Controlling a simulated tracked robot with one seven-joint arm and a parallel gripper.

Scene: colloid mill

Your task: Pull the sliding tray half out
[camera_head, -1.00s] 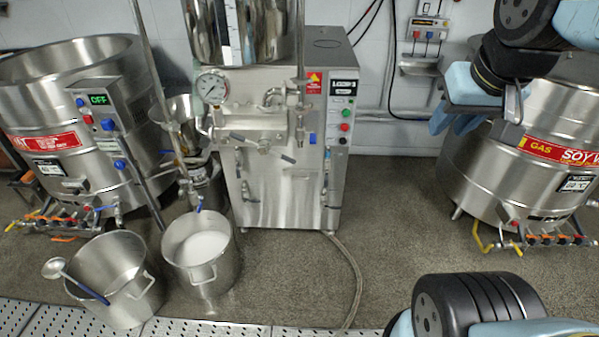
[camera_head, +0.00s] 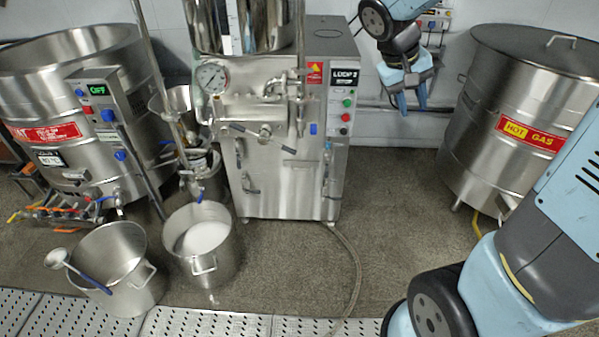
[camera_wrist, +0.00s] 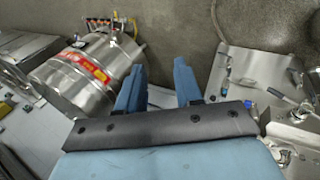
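My gripper (camera_head: 412,104) hangs in front of the back wall, just right of the steel mill cabinet (camera_head: 285,180), with its fingers pointing down. In the wrist view my gripper (camera_wrist: 158,85) shows two blue fingers spread apart with nothing held between them. I cannot pick out the sliding tray with certainty. A small metal ledge below the wall socket box (camera_head: 432,20) is now mostly hidden behind my wrist and gripper. The wrist view shows a pale strip (camera_wrist: 162,98) between the fingers, and I cannot tell whether it is tray or wall.
A lidded steel drum (camera_head: 510,95) stands to the right, and an open vat (camera_head: 80,90) to the left. Two pots stand on the floor in front, one with a ladle (camera_head: 130,275) and one with white liquid (camera_head: 203,237).

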